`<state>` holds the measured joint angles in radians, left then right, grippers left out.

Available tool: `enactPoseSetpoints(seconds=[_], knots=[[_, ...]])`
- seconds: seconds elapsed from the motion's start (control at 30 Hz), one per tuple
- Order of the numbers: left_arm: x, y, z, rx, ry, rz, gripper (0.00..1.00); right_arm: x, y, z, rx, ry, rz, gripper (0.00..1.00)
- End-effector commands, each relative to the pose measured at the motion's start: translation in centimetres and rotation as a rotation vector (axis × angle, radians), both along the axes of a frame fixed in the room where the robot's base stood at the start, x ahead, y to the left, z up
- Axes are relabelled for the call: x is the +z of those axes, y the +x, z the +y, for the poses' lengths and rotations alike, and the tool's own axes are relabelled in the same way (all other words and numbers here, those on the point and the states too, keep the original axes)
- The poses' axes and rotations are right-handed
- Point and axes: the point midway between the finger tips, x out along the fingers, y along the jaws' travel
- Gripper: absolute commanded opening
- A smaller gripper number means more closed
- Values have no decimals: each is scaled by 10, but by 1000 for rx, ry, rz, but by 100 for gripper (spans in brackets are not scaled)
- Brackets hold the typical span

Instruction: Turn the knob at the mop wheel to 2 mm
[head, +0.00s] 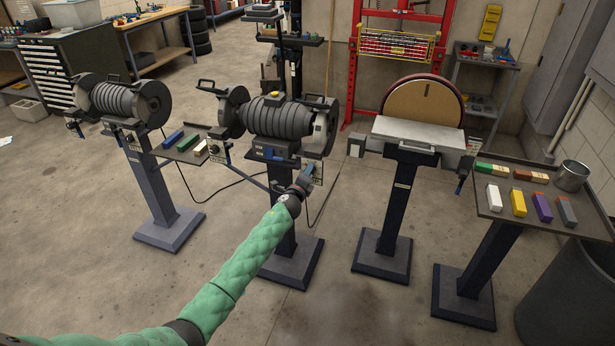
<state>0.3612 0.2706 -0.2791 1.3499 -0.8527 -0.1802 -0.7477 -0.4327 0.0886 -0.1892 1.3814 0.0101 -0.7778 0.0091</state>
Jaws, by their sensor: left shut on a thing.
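My left arm, in a green quilted sleeve, reaches up from the bottom left to the middle bench machine (280,118). My left gripper (304,180) is at the low right front of that machine, below its right wheel (324,128) and beside a small pale label plate (318,171). It is shut on a small part there, which looks like the knob; the gripper hides most of it. The knob's setting is too small to read. I cannot tell for sure which wheel is the mop. My right gripper is not in view.
A similar double-wheel machine (110,98) stands at the left, with a small bar tray (184,154) between. A disc sander (420,103) stands to the right. A grey tray (524,205) with coloured bars and a metal cup (571,175) is far right. The front floor is clear.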

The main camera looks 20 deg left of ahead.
Motion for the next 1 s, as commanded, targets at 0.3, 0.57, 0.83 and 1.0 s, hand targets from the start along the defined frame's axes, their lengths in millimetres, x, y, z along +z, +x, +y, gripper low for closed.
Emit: enactPoseSetpoints(seconds=[0.3,0.57,0.83,1.0], knots=[[-3,0,1,1,-196,9,11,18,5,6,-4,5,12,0],[-3,0,1,2,-269,11,11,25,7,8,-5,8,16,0],[-3,0,1,2,-283,11,11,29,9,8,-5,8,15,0],[-3,0,1,2,-282,11,11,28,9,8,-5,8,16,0]])
